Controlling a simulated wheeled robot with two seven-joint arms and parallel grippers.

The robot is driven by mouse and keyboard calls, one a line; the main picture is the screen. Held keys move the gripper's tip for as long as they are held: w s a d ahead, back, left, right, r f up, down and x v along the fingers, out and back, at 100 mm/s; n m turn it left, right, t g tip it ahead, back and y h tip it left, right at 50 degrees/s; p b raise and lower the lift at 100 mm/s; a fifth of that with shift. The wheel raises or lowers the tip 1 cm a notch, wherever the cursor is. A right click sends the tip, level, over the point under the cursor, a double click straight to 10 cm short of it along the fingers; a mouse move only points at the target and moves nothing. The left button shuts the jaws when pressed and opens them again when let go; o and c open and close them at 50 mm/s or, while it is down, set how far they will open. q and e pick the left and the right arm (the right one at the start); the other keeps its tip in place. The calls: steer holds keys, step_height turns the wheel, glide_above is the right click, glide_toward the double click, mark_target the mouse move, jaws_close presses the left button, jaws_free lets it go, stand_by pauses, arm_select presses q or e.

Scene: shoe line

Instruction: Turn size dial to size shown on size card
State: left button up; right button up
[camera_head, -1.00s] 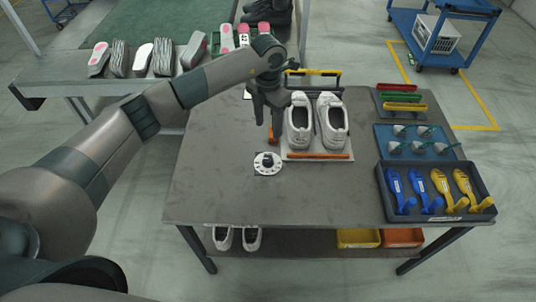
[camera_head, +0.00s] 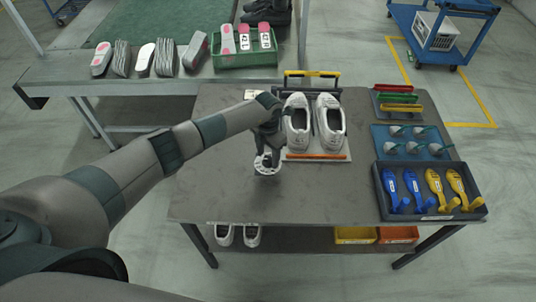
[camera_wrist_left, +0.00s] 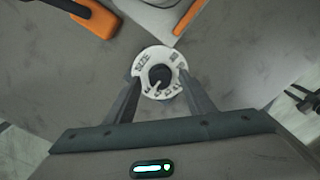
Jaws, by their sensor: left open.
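The size dial (camera_head: 266,171) is a round white disc with a dark central knob, lying on the grey table left of the shoe mat. In the left wrist view the dial (camera_wrist_left: 147,62) shows the word SIZE and printed marks, too small to read surely. Its black knob (camera_wrist_left: 160,75) has a pale pointer line toward the lower left. My left gripper (camera_head: 268,152) is above the dial, fingers pointing down. In the wrist view its open fingers (camera_wrist_left: 160,88) stand either side of the dial; contact cannot be told. I cannot make out a size card for sure. My right gripper is out of view.
White shoes (camera_head: 299,125) stand on a mat with an orange bar (camera_head: 315,156) close right of the dial. Trays of tools (camera_head: 431,211) fill the table's right side. A green crate (camera_head: 232,62) holds insoles with number labels. The table's front left is clear.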

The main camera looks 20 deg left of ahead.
arm_select(q)
steer(key=shift+f, duration=0.3)
steer(key=shift+c, duration=0.3)
steer(key=c, duration=1)
